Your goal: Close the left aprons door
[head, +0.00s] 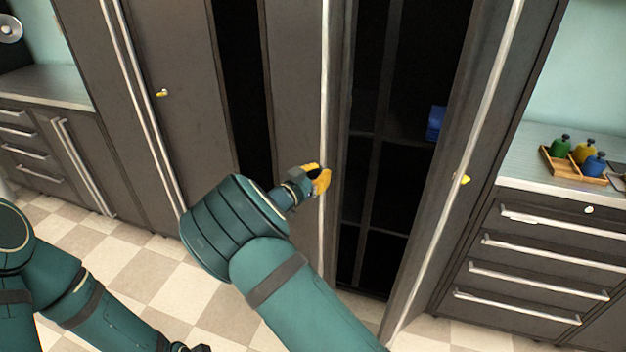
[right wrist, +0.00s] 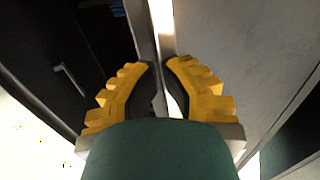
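A tall dark cabinet door (head: 292,90) with a long pale vertical handle (head: 324,60) stands ajar in the middle of the head view. Dark gaps show on both its sides. No label marks it as the aprons door. My right gripper (head: 319,180) has its yellow fingers at this handle. In the right wrist view its fingertips (right wrist: 158,65) are close together with the bright handle (right wrist: 162,18) between them. My left gripper (head: 190,348) shows only as a dark piece at the bottom edge, so its fingers cannot be judged.
Another tall door (head: 478,130) stands open at the right, with shelves and a blue item (head: 435,123) inside. A wooden tray (head: 575,170) with soap bottles sits on the right counter. Drawers with bar handles (head: 540,282) lie below. The tiled floor (head: 140,270) is clear.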

